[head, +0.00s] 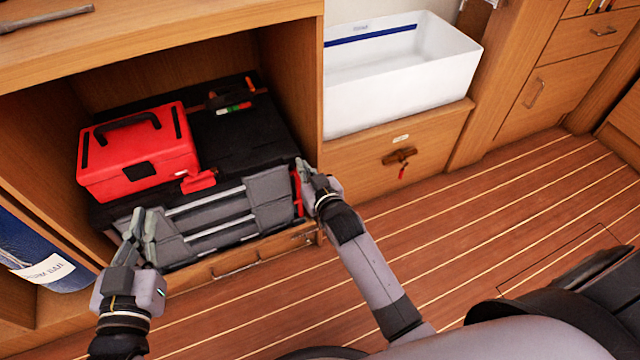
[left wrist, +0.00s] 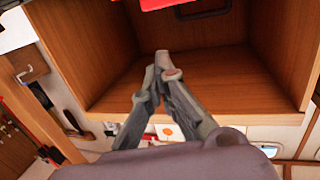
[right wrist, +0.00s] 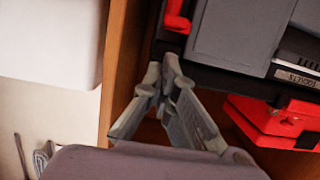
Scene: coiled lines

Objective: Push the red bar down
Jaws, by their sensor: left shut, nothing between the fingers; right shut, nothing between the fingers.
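A grey and black tool chest (head: 225,212) stands in a wooden cabinet opening. An upright red bar (head: 298,198) is at the right end of its grey front; part of a red piece there also shows in the right wrist view (right wrist: 177,17). My right gripper (head: 304,172) is shut and empty, with its fingertips beside the bar's upper end; I cannot tell if they touch. My left gripper (head: 138,226) is shut and empty in front of the chest's left end. Both pairs of fingertips also show shut in the left wrist view (left wrist: 162,68) and right wrist view (right wrist: 163,72).
A red toolbox (head: 140,160) with a dark handle sits on the chest. The cabinet's wooden divider (head: 295,80) rises right of the chest. A white bin (head: 400,85) stands on the cabinet at right. A blue cylinder (head: 45,262) is at lower left. The plank floor at right is clear.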

